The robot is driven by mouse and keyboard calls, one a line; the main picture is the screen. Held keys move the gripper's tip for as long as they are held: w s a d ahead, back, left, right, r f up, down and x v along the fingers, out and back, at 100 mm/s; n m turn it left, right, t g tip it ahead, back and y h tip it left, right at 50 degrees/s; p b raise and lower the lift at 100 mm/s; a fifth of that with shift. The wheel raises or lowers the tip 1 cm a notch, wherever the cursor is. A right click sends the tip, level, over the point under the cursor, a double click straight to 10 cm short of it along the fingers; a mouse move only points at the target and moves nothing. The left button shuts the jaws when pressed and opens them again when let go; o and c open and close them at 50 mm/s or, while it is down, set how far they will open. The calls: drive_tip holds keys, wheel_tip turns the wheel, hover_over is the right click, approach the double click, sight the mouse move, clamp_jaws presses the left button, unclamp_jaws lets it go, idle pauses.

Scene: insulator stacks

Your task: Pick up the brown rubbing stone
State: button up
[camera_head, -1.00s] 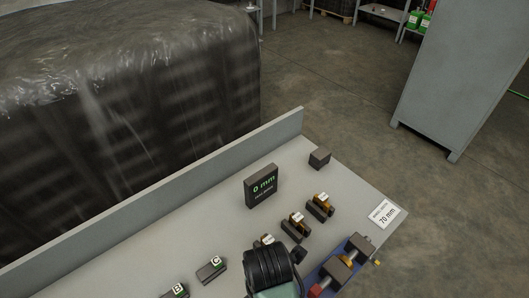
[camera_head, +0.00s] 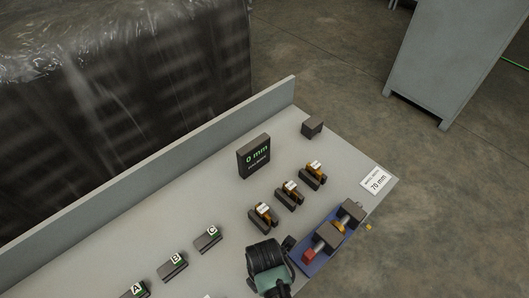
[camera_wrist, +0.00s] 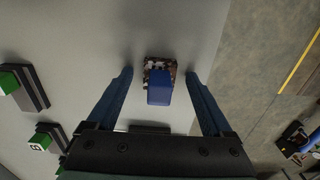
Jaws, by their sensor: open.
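The brown rubbing stone (camera_wrist: 160,65) shows in the wrist view as a small speckled brown block with a blue part on its near side. It lies on the grey table top, near an edge. My gripper (camera_wrist: 158,73) is open, with one finger on each side of the stone and visible gaps on both sides. I cannot tell how far the fingertips are above the table. In the head view only a dark and green part of my arm shows at the bottom. My fingers and the stone cannot be made out there.
Dark blocks A (camera_head: 136,290), B (camera_head: 173,266) and C (camera_head: 207,239) stand on the table (camera_head: 205,180). Three tagged brown pieces (camera_head: 289,195), a 0 mm display (camera_head: 254,156) and a blue-based fixture (camera_head: 330,240) are near my arm. A low wall (camera_head: 150,172) lines the back.

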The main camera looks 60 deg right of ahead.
clamp_jaws()
idle(0.4)
wheel_tip(320, 180, up, 10)
drive_tip(key=shift+r, duration=0.1)
idle(0.5)
